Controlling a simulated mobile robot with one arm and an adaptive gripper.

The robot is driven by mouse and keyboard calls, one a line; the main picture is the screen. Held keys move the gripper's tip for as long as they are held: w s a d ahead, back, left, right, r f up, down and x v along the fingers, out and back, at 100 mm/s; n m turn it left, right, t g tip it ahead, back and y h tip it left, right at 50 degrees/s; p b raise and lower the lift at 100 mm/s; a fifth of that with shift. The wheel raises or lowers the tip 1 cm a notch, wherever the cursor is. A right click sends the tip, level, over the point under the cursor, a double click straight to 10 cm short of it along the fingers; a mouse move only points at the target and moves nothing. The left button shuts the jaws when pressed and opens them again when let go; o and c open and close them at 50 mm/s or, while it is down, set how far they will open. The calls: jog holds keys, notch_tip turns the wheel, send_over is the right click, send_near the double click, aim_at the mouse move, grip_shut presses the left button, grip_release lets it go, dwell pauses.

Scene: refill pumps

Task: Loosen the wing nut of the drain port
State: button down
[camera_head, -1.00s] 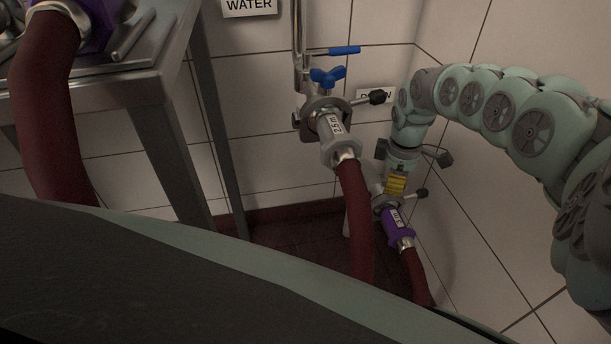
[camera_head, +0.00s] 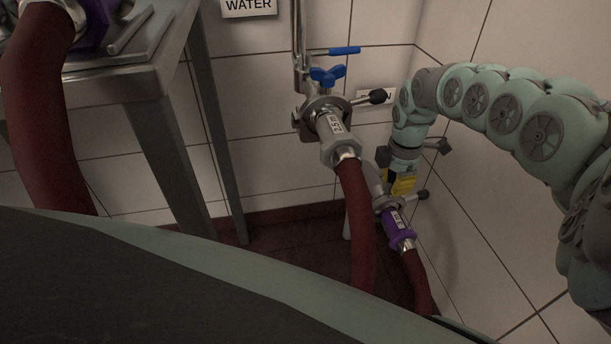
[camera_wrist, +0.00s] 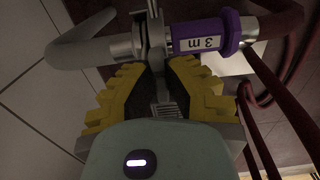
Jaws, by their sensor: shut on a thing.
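The drain port is the lower grey pipe (camera_head: 372,178) near the wall corner; it also shows as a curved pipe (camera_wrist: 80,50) in the wrist view. A metal clamp (camera_wrist: 152,38) joins it to a hose coupling with a purple collar (camera_head: 401,236) marked 3 m. My gripper (camera_head: 398,188) points down onto the clamp from above. In the wrist view its yellow and black fingers (camera_wrist: 162,72) are closed in at the clamp. They are shut on the wing nut, which is mostly hidden between them.
The upper water port with a blue wing nut (camera_head: 328,76) and dark red hose (camera_head: 357,215) stands just left of my gripper. A black-knobbed rod (camera_head: 422,195) sticks out beside the lower clamp. The tiled wall (camera_head: 480,200) is close on the right. A steel table (camera_head: 150,85) stands left.

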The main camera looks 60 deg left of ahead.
dwell(0.3)
jog(key=c, duration=1)
grip_release()
notch_tip(320, 180, up, 12)
jog(key=shift+s, duration=0.1)
